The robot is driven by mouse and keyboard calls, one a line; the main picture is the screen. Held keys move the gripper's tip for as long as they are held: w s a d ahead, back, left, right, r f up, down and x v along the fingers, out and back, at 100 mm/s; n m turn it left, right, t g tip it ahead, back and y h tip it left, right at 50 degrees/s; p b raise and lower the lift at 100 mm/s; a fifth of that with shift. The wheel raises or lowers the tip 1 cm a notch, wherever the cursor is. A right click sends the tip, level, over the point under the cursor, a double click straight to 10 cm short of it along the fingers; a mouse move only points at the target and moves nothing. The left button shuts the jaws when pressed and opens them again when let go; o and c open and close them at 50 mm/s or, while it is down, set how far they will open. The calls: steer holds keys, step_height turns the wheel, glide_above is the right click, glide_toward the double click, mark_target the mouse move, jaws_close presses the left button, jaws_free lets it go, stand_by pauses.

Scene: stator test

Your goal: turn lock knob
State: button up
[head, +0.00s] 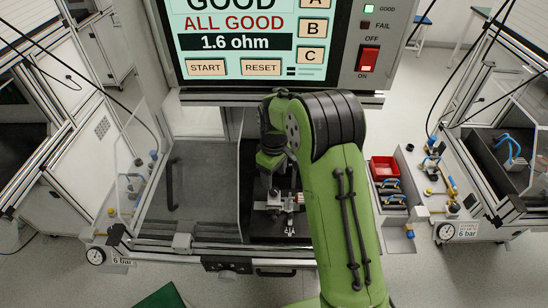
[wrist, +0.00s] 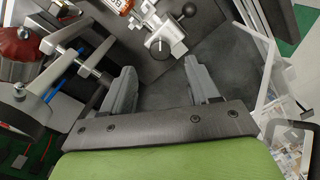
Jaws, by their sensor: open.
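I cannot tell for certain which is the lock knob. My gripper (wrist: 160,85) is open, its two grey fingers spread apart with nothing between them. The round knob lies just beyond the fingertips, apart from them. In the head view the metal fixture (head: 290,205) shows in the dark bay, and my green arm hides the gripper.
A test screen (head: 250,40) above the bay reads "ALL GOOD" and "1.6 ohm"; a red switch (head: 368,59) is beside it. In the wrist view a clamp-like metal frame (wrist: 75,55) and a red round part (wrist: 18,52) crowd the left. A red bin (head: 384,168) stands right.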

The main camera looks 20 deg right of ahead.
mark_target(274, 190)
step_height(274, 190, up, 10)
steer(key=shift+p, duration=0.3)
steer(key=s+r+m+t, duration=0.35)
steer(key=s+r, duration=0.75)
steer(key=s, duration=0.4)
steer(key=s+f+m+t, duration=0.1)
steer(key=s+m, duration=0.3)
steer(key=s, duration=0.9)
steer(key=shift+a+f+t, duration=0.15)
steer(key=shift+f+t, duration=0.25)
steer(key=shift+t, duration=0.15)
